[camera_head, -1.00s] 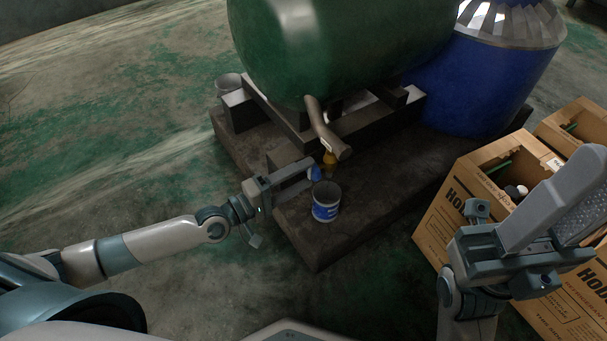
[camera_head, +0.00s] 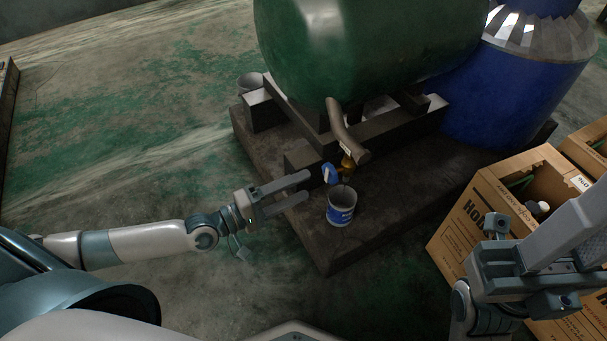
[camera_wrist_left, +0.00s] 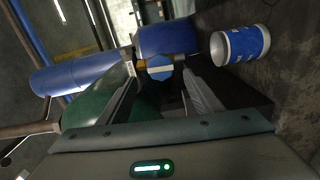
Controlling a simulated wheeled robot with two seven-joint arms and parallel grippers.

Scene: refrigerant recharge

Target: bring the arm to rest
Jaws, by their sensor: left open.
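My left gripper (camera_head: 306,186) is open and empty, just left of the blue valve handle (camera_head: 330,174) and apart from it. The handle sits on a brass valve (camera_head: 347,165) below the end of a bent pipe (camera_head: 348,135). In the left wrist view the two fingers (camera_wrist_left: 163,98) are spread, with the blue handle (camera_wrist_left: 158,68) beyond them. A white and blue can (camera_head: 341,212) stands upright below the valve; it also shows in the wrist view (camera_wrist_left: 240,46). My right gripper (camera_head: 572,235) is at the right edge, partly cut off; its jaws are unclear.
A green tank (camera_head: 370,60) rests on dark beams over a low stone plinth (camera_head: 330,255). A blue tank (camera_head: 515,95) stands behind at right. Open cardboard boxes (camera_head: 470,215) are near my right arm. The floor (camera_head: 120,160) at left is clear.

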